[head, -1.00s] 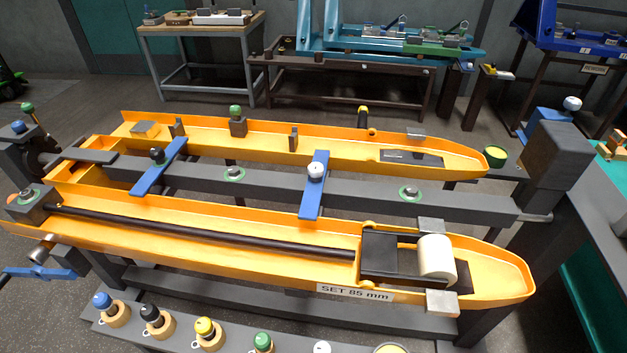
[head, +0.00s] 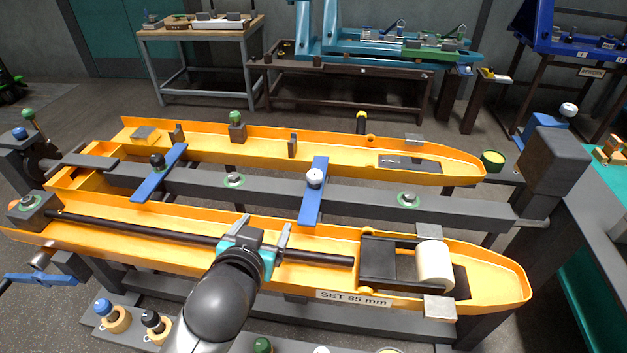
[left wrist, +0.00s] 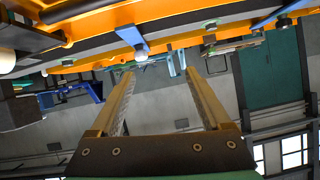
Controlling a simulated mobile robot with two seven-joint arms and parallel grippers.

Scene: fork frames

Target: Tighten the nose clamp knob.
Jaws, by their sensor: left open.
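Two blue clamp bars lie across the grey beam between the orange fork arms. The bar nearer the pointed tips (head: 312,205) has a white knob (head: 315,177); the bar at the left (head: 155,181) has a black knob (head: 157,161). Another white knob (head: 568,109) sits on a blue block at the right; I cannot tell for sure which is the nose clamp knob. My left gripper (head: 262,231) is open and empty, in front of and left of the middle white knob, apart from it. In the left wrist view, a white knob (left wrist: 142,49) shows beyond the open fingers (left wrist: 158,72).
A black rod (head: 150,228) runs along the near fork arm, partly hidden by my gripper. A white roller (head: 435,265) sits near its tip. A green-topped post (head: 236,128) rises from the far arm. Knobbed pieces (head: 113,314) line the front shelf.

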